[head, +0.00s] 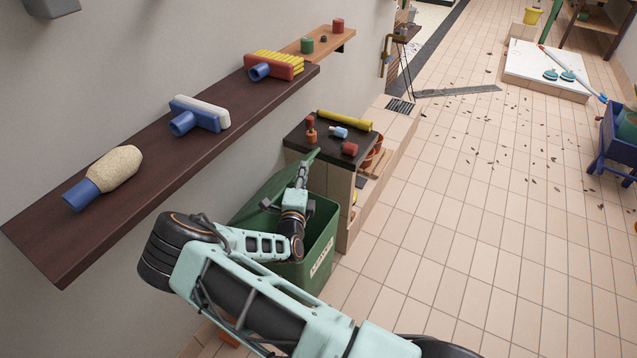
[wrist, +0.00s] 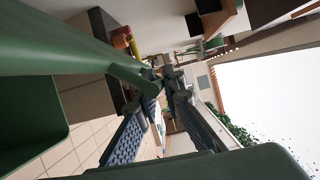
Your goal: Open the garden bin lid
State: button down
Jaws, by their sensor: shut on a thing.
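The green garden bin (head: 318,255) stands against the wall below the shelf, with a white label on its front. Its green lid (head: 272,190) is raised and tilted, with a gap between it and the bin's rim. My gripper (head: 304,166) is at the raised end of the lid and shut on its edge. In the wrist view the lid (wrist: 60,45) fills the upper left, and its narrow end lies at the fingertips of my gripper (wrist: 165,82). My forearm hides part of the bin's opening and near side.
A dark wooden shelf (head: 150,160) with several brush heads juts out above and left of the bin. A small counter (head: 318,143) with bottles and a yellow roll stands just behind it. The tiled floor (head: 450,220) to the right is mostly clear, with scattered leaves.

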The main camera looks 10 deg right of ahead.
jog(key=shift+n, duration=0.7)
jog(key=w+a+r, duration=0.1)
jog(key=a+r, duration=0.1)
jog(key=w+a+r, duration=0.2)
jog(key=shift+r+p, duration=0.1)
jog(key=shift+p, duration=0.2)
jog(key=w+a+r+b, duration=0.3)
jog(key=w+a, duration=0.4)
jog(key=a, duration=0.3)
jog(key=shift+w+a+r+g, duration=0.2)
jog(key=shift+w+r+g, duration=0.1)
jog(key=shift+r, duration=0.45)
jog(key=c, duration=2)
grip_release()
jog(key=shift+f, duration=0.1)
jog(key=shift+c, duration=0.2)
jog(key=shift+s, duration=0.15)
jog(key=v, duration=1.1)
jog(key=shift+s, duration=0.45)
